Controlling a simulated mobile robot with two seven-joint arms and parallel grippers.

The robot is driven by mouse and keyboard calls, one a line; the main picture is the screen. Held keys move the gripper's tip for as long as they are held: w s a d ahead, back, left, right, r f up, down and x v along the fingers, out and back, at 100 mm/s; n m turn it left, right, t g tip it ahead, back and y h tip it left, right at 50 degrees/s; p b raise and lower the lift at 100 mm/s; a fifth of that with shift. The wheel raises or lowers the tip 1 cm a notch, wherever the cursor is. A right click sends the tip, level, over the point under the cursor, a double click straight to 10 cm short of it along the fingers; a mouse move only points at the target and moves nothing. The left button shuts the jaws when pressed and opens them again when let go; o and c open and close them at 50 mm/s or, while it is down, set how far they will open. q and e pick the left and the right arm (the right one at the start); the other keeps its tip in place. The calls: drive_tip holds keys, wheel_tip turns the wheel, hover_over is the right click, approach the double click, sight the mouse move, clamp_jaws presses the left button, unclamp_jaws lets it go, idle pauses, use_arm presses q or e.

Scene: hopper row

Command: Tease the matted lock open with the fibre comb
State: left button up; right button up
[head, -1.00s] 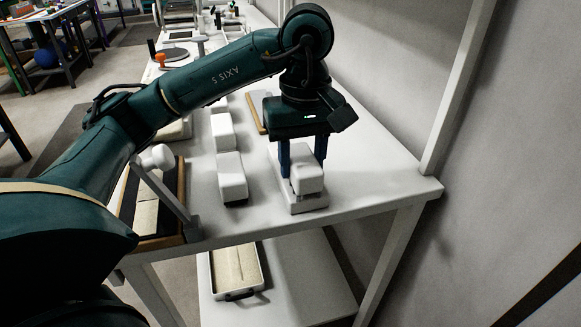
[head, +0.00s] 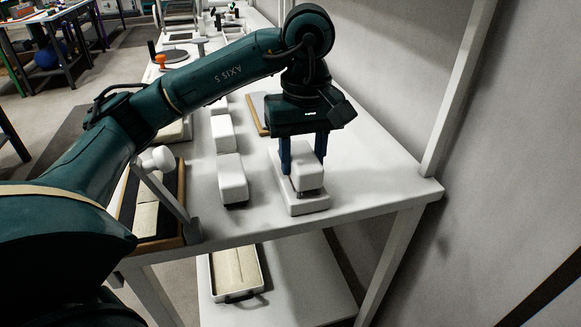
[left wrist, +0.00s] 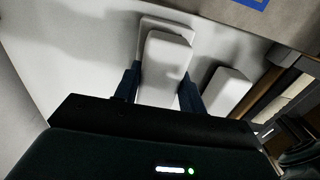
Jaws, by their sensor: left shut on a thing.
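My left gripper (head: 304,165) is shut on a white block (head: 310,178), perhaps the fibre comb, with a dark strip along its lower edge. The block is just over a flat white base (head: 304,207) at the table's front right; I cannot tell if they still touch. In the left wrist view, the block (left wrist: 165,62) sits between both fingers, with the base (left wrist: 150,27) behind it. A wood-edged dark board (head: 180,235) at the front left bears cream strips (head: 147,218), perhaps the matted lock; my arm partly hides it. My right gripper is out of view.
A white bar with a round knob (head: 159,158) crosses the board. Another white block (head: 232,181) stands between the board and the base, with more blocks behind. A handled tray (head: 236,272) is on the lower shelf. A wall runs along the right.

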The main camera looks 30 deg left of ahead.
sight(299, 140)
use_arm(q)
drive_tip(key=shift+w+d+r, duration=0.1)
drive_tip(key=shift+d+r, duration=0.05)
drive_tip(key=shift+r, duration=0.1)
drive_tip(key=shift+w+a+b, duration=0.3)
drive_tip(key=shift+w+a, duration=1.2)
drive_tip(key=shift+w, duration=0.05)
drive_tip(key=shift+f, duration=0.1)
drive_tip(key=shift+w+a+f, duration=0.1)
drive_tip(key=shift+w+a, duration=1)
drive_tip(key=shift+a, duration=0.3)
drive_tip(key=shift+w+a+f, duration=0.15)
drive_tip(key=shift+w+a, duration=0.2)
drive_tip(key=shift+a, duration=0.1)
drive_tip(key=shift+w+a+p, duration=0.1)
drive_tip(key=shift+p, duration=0.35)
drive_tip(key=shift+w+a, duration=0.6)
drive_tip(key=shift+a, duration=0.2)
